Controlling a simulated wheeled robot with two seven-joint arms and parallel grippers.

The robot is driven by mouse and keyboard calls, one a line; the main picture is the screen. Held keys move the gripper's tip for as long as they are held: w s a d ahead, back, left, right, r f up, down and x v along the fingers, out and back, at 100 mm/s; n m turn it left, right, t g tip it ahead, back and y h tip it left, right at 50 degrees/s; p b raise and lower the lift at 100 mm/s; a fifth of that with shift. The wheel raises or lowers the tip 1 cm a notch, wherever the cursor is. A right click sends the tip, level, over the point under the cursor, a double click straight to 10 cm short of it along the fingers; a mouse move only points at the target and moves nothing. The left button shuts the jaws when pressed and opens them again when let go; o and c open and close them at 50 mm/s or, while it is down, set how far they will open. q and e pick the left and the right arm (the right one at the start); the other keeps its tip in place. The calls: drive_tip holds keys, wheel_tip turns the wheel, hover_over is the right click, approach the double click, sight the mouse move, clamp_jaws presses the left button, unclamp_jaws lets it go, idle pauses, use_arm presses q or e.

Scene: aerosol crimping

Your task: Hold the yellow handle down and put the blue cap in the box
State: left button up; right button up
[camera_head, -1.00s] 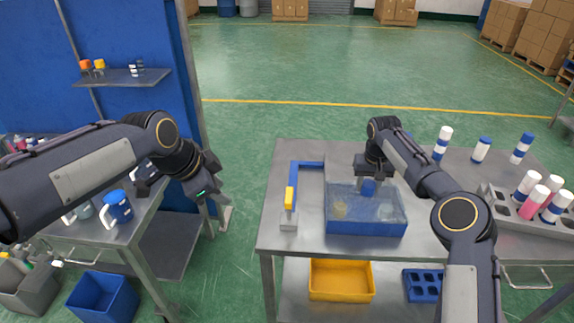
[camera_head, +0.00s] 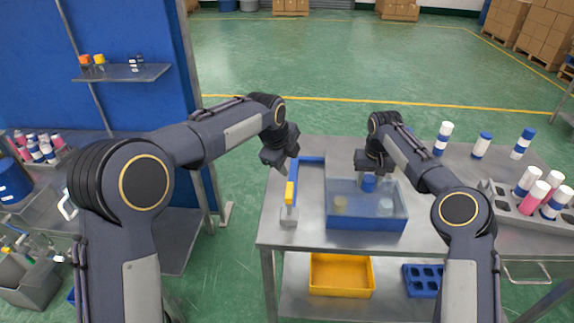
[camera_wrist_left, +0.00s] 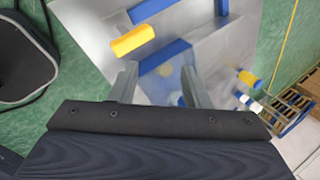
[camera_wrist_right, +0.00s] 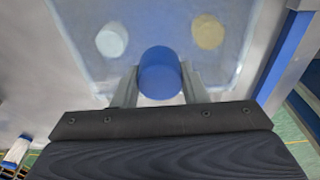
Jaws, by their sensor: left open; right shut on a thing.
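The yellow handle (camera_head: 290,192) is on the blue lever frame at the left of the table; it also shows in the left wrist view (camera_wrist_left: 132,41). My left gripper (camera_head: 282,168) is open and empty, just above and behind the handle, apart from it. In the left wrist view its fingers (camera_wrist_left: 158,85) are spread below the handle. My right gripper (camera_head: 369,176) is shut on the blue cap (camera_head: 368,184), over the clear-walled box (camera_head: 365,226) with a blue base. The right wrist view shows the cap (camera_wrist_right: 160,74) between the fingers (camera_wrist_right: 160,82).
Inside the box area show a yellowish round piece (camera_head: 340,204) and a pale one (camera_head: 386,206). A grey rack (camera_head: 510,208) of cans stands at the right, with several white-and-blue cans behind. A yellow bin (camera_head: 341,275) is on the lower shelf.

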use_arm(q)
drive_tip(key=d+f+n+t+h, duration=0.1)
drive_tip(key=d+f+n+h, duration=0.2)
drive_tip(key=d+n, duration=0.45)
drive_tip(key=m+t+y, duration=0.5)
drive_tip(key=m+t, duration=0.4)
drive_tip(key=m, duration=1.2)
approach(290, 188)
drive_tip(key=shift+n, duration=0.35)
drive_tip(key=x, duration=1.1)
drive_tip(key=shift+w+a+f, duration=0.1)
drive_tip(key=shift+f, duration=0.3)
drive_tip(key=shift+c, duration=0.2)
clamp_jaws()
